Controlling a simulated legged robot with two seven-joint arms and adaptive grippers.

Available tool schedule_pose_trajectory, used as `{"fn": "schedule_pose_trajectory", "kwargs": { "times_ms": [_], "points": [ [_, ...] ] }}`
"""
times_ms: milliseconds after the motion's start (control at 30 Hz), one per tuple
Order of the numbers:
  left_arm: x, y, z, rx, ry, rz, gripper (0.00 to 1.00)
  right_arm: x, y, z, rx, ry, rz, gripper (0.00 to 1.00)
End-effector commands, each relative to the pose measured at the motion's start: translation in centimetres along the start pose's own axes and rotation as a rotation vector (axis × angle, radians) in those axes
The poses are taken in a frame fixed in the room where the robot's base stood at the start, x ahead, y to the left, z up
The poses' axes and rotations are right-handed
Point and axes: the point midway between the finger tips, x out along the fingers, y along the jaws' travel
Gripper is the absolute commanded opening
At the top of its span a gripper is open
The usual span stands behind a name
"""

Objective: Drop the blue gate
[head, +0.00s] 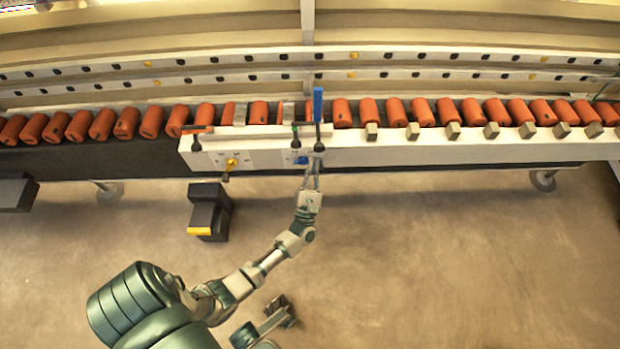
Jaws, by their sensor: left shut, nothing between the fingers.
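The blue gate (318,104) shows as a blue bar standing upright at the front edge of the conveyor, with a dark pivot or knob at its lower end. My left gripper (316,166) is shut and empty. Its fingertips are at the front face of the white panel, just below the blue gate's lower end. I cannot tell whether they touch anything. My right gripper (280,310) is low in the picture, far from the conveyor, and too small to read.
A row of orange cylinders (368,111) lies along the conveyor. The white panel (255,151) carries a red gate (197,129), a green gate (295,128), a yellow knob (231,162) and a blue knob (300,160). A dark pedal-like box (209,208) stands on the floor. Floor at right is clear.

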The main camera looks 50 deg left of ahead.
Motion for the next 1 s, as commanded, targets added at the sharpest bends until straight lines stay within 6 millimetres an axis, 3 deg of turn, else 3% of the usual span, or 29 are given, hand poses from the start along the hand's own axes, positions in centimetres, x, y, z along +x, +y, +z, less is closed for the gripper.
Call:
{"fn": "schedule_pose_trajectory", "kwargs": {
  "times_ms": [233,667,900,1000],
  "points": [
    [1.6,0.1,1.7,0.000,-0.001,0.002,0.00,-0.2,-0.1,-0.3,0.001,-0.011,0.006,0.00],
    [1.8,0.1,1.8,0.000,0.001,0.000,0.00,-0.1,-0.1,-0.4,0.001,-0.006,0.005,0.00],
    [2.5,0.7,2.1,-0.006,0.024,-0.002,0.00,0.8,-0.3,-1.5,0.001,0.022,-0.001,0.00],
    [2.6,0.8,2.0,-0.008,0.038,-0.007,0.00,0.4,-0.4,-1.8,0.003,0.006,0.003,0.00]
  ]
}}
